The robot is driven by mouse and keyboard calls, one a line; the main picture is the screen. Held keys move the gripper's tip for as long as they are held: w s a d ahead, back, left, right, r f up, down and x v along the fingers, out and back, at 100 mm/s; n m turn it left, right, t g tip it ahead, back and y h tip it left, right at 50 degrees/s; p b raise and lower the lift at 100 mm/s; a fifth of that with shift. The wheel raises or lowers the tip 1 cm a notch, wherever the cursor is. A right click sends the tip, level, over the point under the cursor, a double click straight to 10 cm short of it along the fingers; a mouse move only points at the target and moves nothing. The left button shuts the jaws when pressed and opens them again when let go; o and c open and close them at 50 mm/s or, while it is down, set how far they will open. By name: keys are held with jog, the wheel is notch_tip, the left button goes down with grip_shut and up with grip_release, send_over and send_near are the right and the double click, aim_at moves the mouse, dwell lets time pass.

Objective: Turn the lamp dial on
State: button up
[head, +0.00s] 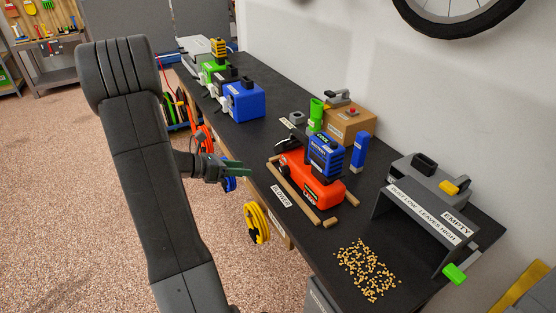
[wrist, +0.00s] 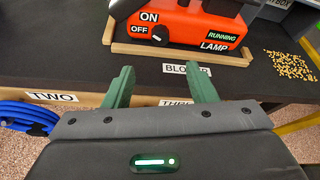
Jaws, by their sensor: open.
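The orange blower body (head: 315,187) sits on the dark bench and carries a blue battery (head: 325,155) marked COOL. In the wrist view, its front face (wrist: 190,25) shows a round black dial (wrist: 160,36) beside ON and OFF labels. The dial's small pointer is too blurred to read surely. A dark plate with green RUNNING text (wrist: 222,37) sits above the LAMP label (wrist: 215,47). My gripper (head: 243,168) is open and empty, off the bench's front edge, facing the blower. Its green fingers (wrist: 163,76) are apart, short of the dial and touching nothing.
Wooden strips (head: 295,194) border the blower, one between my gripper and its front face. Pellets (head: 367,270) lie to the right, near a grey stand (head: 430,215). A blue machine (head: 243,101) stands farther left. Yellow (head: 257,223) and blue coils hang below the bench edge.

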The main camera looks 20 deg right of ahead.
aim_at(281, 171)
jog(key=x, duration=1.3)
jog(key=shift+d+f+p, duration=0.15)
jog(key=shift+d+p, duration=0.15)
jog(key=shift+d, duration=0.05)
jog(key=c, duration=1)
